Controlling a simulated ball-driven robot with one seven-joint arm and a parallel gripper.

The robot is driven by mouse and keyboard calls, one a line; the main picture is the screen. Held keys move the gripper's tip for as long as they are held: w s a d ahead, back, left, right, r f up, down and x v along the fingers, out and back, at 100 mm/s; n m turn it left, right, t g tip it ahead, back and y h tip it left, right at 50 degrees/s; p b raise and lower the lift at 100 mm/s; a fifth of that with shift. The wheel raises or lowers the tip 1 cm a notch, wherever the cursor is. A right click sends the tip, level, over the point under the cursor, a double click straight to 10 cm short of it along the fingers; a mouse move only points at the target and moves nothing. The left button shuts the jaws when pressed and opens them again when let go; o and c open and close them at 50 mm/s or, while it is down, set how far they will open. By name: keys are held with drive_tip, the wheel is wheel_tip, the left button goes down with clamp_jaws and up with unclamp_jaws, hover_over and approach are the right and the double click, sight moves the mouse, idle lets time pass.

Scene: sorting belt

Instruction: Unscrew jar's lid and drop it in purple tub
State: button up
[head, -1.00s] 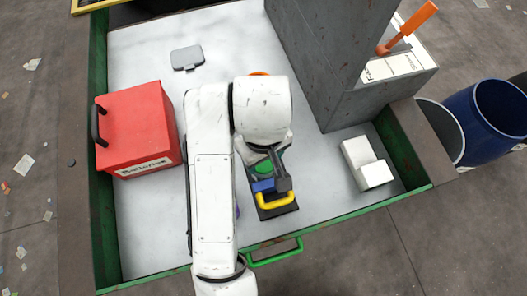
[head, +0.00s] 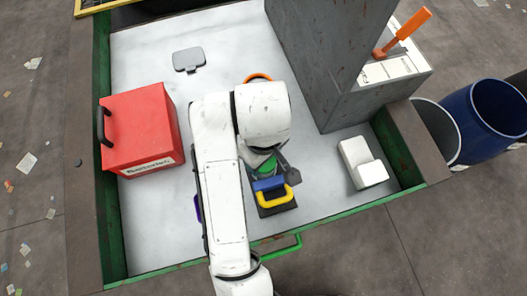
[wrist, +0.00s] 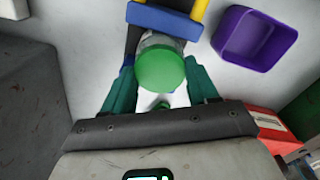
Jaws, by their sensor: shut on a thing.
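The jar's round green lid (wrist: 160,69) sits on the clear jar (wrist: 160,41), of which only a strip shows in the wrist view. My gripper (wrist: 161,74) has its two teal fingers on either side of the lid, shut on it. The jar stands against a blue-jawed holder with a yellow handle (head: 276,195). In the head view my arm hides most of the jar and fingers; a green patch shows beside the blue jaw. The purple tub (wrist: 256,39) is empty, to the right in the wrist view; only a sliver (head: 198,208) shows left of my arm in the head view.
A red box (head: 140,130) stands at left, a grey lidlike plate (head: 188,60) lies behind. A tall grey block (head: 325,60) and a white stepped block (head: 362,162) stand at right. An orange ring (head: 258,77) shows behind my arm. Green-edged walls (head: 115,240) border the white surface.

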drive_tip(key=shift+n+p, duration=1.1)
drive_tip(key=shift+n, duration=0.2)
drive_tip(key=shift+n+p, duration=0.35)
drive_tip(key=shift+n, duration=0.15)
drive_tip(key=shift+n, duration=0.5)
drive_tip(key=o, duration=1.1)
